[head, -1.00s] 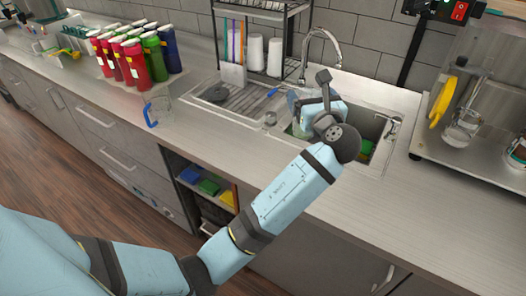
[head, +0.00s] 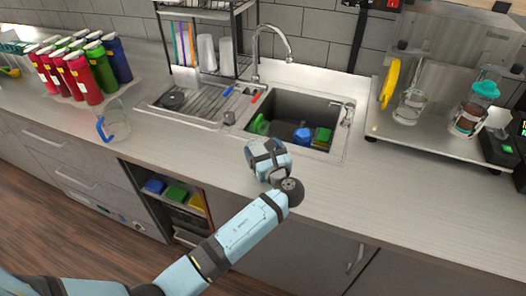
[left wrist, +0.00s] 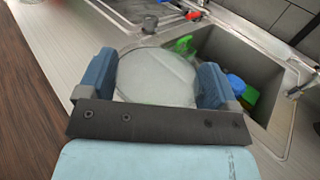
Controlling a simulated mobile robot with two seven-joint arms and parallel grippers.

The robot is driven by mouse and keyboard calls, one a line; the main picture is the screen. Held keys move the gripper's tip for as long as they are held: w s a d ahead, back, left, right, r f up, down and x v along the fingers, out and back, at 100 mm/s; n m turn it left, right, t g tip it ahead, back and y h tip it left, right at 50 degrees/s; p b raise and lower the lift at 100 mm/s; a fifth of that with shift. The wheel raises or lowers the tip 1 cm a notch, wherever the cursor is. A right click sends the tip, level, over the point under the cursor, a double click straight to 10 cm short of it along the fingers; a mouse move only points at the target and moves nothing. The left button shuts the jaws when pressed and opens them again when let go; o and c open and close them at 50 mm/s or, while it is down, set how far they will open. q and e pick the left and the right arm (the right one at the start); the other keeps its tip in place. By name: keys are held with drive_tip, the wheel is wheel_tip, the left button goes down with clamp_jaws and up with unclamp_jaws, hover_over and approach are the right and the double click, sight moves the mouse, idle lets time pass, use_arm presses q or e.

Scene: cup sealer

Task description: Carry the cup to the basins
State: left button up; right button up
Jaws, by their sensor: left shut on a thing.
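My left gripper (head: 265,158) is over the counter in front of the sink basin (head: 315,103). In the left wrist view its two blue fingers (left wrist: 155,78) are shut on the sides of a clear, round cup (left wrist: 155,75). The cup's pale circular face shows between the fingers; in the head view the gripper hides it. The basin lies beyond and to the right of the cup in the left wrist view. It holds a green item (head: 259,125), a blue item (head: 302,136) and a green-and-yellow sponge (head: 322,137). My right gripper is not in view.
A ribbed drainboard (head: 190,103) with a dish rack (head: 205,50) is left of the basin, and a faucet (head: 270,30) stands behind. A clear jug with a blue handle (head: 115,122) and several coloured bottles (head: 85,72) stand left. The front counter at right is clear.

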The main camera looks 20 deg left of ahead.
use_arm(q)
drive_tip(key=shift+f, duration=0.55)
drive_tip(key=shift+f, duration=0.15)
drive_tip(key=o, duration=1.4)
